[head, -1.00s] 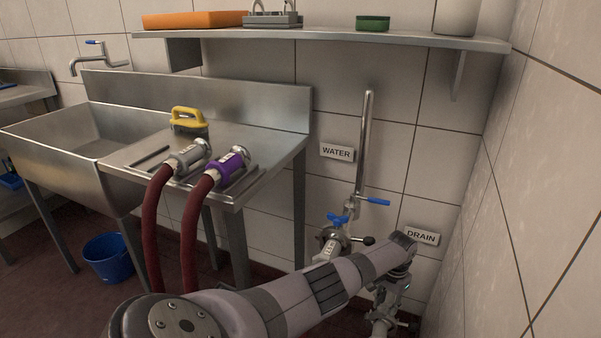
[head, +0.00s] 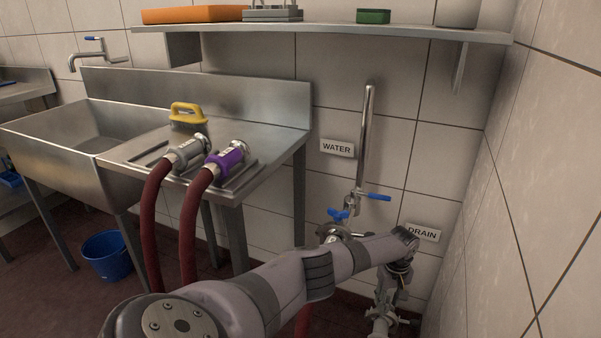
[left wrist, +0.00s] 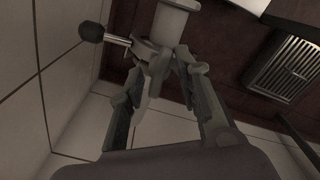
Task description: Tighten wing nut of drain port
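The drain port (head: 383,326) is a pale metal pipe fitting low at the wall below the DRAIN sign (head: 422,233). My left gripper (head: 390,299) points down at it, with its fingertips at the top of the fitting. In the left wrist view, the fingertips (left wrist: 171,62) lie on either side of a small grey part beside the pale pipe (left wrist: 170,20). I cannot tell whether this is the wing nut or whether they clamp it. A black-knobbed handle (left wrist: 91,32) sticks out left of the fitting. My right gripper is not in view.
The water port with a blue wing nut (head: 338,214) is behind my left arm, below the WATER sign (head: 337,148). Grey (head: 187,152) and purple (head: 226,160) hose couplings lie on the drainboard. A dark grate (left wrist: 286,67) is in the floor. The side wall is close on the right.

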